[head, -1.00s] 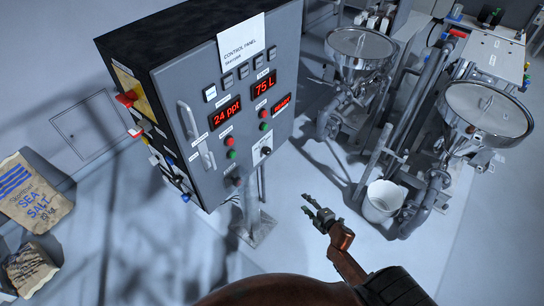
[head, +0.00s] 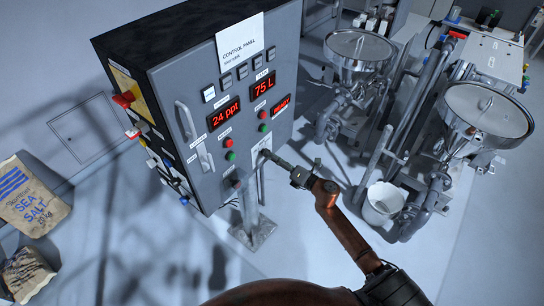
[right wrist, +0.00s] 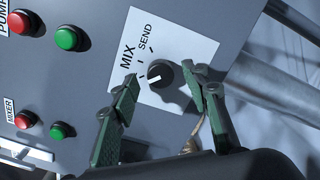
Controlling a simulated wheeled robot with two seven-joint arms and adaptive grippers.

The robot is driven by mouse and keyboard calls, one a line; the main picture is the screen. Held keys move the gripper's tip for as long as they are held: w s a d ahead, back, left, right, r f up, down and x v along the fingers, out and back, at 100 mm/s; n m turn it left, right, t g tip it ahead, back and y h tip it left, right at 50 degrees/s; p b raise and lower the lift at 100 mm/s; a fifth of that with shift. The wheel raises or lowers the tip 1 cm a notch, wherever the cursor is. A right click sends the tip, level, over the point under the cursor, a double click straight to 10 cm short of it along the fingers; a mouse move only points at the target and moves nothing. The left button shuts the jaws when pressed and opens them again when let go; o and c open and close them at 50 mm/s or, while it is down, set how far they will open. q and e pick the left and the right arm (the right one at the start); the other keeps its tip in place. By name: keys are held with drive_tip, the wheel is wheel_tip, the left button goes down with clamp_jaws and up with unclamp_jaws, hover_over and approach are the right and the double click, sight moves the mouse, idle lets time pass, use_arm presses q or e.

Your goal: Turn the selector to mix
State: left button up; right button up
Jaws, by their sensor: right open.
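The selector is a round black knob (right wrist: 165,84) on a white label plate (right wrist: 190,40) marked MIX and SEND, on the grey control panel (head: 215,165). In the right wrist view its white pointer mark faces left; I cannot tell for certain which label it lines up with. My right gripper (right wrist: 160,77) is open, one green finger on each side of the knob, with gaps visible beside it. In the head view the right gripper (head: 270,157) is at the panel's lower right and largely hides the knob. My left gripper is not in view.
Red and green pump buttons (right wrist: 66,38) and mixer buttons (right wrist: 62,131) sit left of the selector in the right wrist view. A panel handle (head: 186,120) stands out at left. Metal hoppers (head: 487,112) and a white bucket (head: 383,203) stand to the right.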

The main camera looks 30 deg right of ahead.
drive_tip(key=shift+w+a, duration=0.15)
drive_tip(key=shift+w, duration=0.3)
drive_tip(key=shift+c, duration=0.3)
clamp_jaws()
drive_tip(key=shift+m+g+p, duration=0.3)
drive_tip(key=shift+m+p, duration=2.95)
drive_tip(key=shift+m, duration=1.05)
